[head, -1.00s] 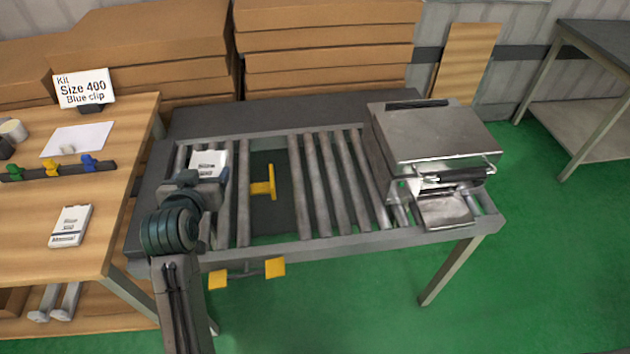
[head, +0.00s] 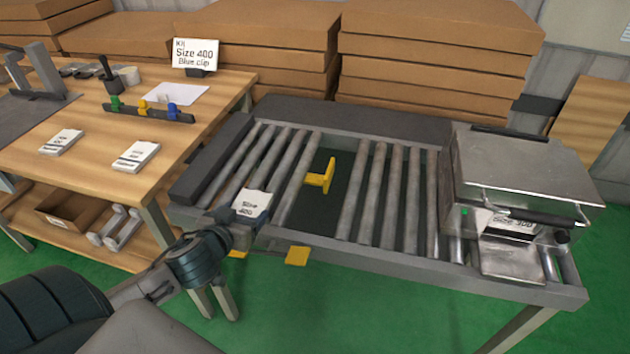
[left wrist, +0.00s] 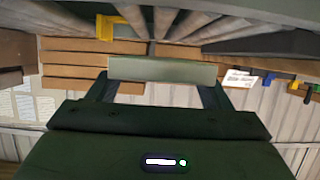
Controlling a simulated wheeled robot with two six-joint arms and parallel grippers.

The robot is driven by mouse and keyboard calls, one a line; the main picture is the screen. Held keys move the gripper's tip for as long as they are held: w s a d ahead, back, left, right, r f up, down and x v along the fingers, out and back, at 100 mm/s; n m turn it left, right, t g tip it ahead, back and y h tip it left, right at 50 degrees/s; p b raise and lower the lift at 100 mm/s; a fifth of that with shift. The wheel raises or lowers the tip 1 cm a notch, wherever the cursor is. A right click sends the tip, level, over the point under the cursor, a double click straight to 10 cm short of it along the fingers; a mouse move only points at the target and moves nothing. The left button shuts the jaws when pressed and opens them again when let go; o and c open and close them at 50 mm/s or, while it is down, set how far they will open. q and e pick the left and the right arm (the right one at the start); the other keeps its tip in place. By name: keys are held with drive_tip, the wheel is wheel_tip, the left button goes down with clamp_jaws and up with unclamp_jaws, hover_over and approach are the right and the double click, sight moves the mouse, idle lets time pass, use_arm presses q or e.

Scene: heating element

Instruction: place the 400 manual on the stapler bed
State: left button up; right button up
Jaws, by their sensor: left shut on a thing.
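My left gripper (head: 244,222) is shut on a small white manual marked "Size 400" (head: 253,202). It holds the manual over the front left part of the roller table (head: 385,262). In the left wrist view the manual's edge (left wrist: 162,70) spans the two fingers. A dark plate with a grey upright frame (head: 40,70) stands at the far left of the wooden table; I cannot tell for sure that it is the stapler bed. My right gripper is not in view.
Two more manuals (head: 62,142) (head: 136,156) lie on the wooden table (head: 100,185). A clip rack (head: 150,113) and a "Size 400 Blue clip" sign (head: 196,55) stand behind them. A metal machine (head: 520,175) is on the right. A yellow piece (head: 322,176) stands among the rollers.

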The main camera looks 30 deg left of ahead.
sight(261, 202)
use_arm(q)
drive_tip(key=shift+s+a+f, duration=0.1)
drive_tip(key=shift+f, duration=0.1)
drive_tip(key=shift+w, duration=0.2)
drive_tip(key=w, duration=0.2)
drive_tip(key=w+d, duration=0.1)
drive_tip(key=w, duration=0.2)
drive_tip(key=shift+w+d+f+b, duration=0.1)
drive_tip(key=shift+w+f+b, duration=0.1)
drive_tip(key=shift+w+b, duration=0.1)
drive_tip(key=w, duration=0.3)
drive_tip(key=w+d, duration=0.1)
drive_tip(key=w, duration=0.2)
drive_tip(key=w+d+f, duration=0.1)
drive_tip(key=w, duration=0.2)
drive_tip(key=shift+w, duration=0.35)
wheel_tip(261, 202, down, 3)
drive_tip(key=shift+f, duration=0.3)
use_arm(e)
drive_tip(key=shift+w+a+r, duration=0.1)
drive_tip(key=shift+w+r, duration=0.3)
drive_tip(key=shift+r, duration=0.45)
